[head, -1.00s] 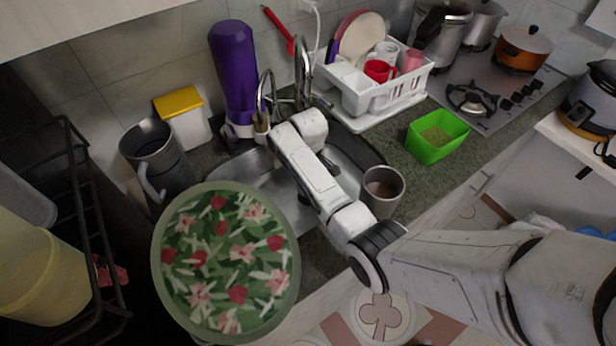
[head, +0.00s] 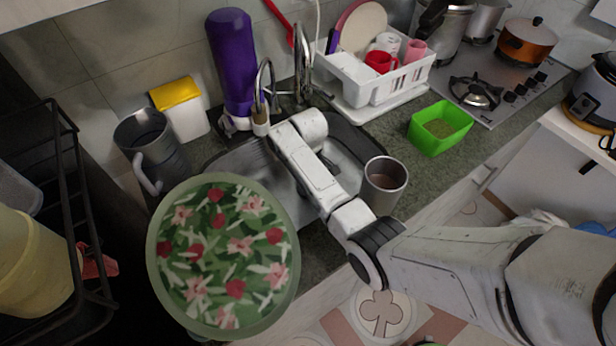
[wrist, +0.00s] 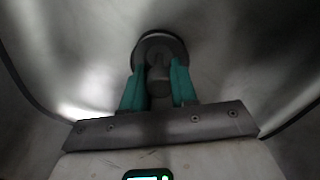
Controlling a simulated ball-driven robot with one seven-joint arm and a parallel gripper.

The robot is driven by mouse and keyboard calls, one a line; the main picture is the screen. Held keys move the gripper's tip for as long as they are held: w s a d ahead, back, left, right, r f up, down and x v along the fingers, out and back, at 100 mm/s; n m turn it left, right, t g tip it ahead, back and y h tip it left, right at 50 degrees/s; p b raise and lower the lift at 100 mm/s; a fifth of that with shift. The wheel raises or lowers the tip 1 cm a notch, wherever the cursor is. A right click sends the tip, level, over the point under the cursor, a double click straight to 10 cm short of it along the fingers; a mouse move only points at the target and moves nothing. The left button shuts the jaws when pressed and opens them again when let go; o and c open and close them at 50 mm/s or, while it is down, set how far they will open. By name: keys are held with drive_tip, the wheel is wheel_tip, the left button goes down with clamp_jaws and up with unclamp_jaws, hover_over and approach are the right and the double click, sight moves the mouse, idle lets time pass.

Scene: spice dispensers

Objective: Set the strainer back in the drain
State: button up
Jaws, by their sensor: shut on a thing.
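In the wrist view, my gripper (wrist: 157,72) points down into the metal sink, with its two teal fingers shut on the dark strainer (wrist: 160,48). The strainer is a round dark piece with a small knob between the fingers. The drain lies at or under the strainer and I cannot tell them apart, nor whether the strainer sits in it or just above it. In the head view, the steel sink (head: 252,156) shows on the left of my arm, and my arm hides the gripper, strainer and drain.
A round flowered lid or tray (head: 222,258) covers the sink's front left. A steel cup (head: 386,187) stands at its right edge. The tap (head: 265,78), purple bottle (head: 232,60) and grey jug (head: 150,140) stand behind and left. A green tub (head: 440,127) and dish rack (head: 385,85) are right.

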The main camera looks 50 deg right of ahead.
drive_tip(key=shift+f+b, duration=0.55)
drive_tip(key=shift+f, duration=0.25)
drive_tip(key=o, duration=1.1)
drive_tip(key=shift+c, duration=0.2)
wheel_tip(320, 180, up, 8)
drive_tip(key=shift+f, duration=0.25)
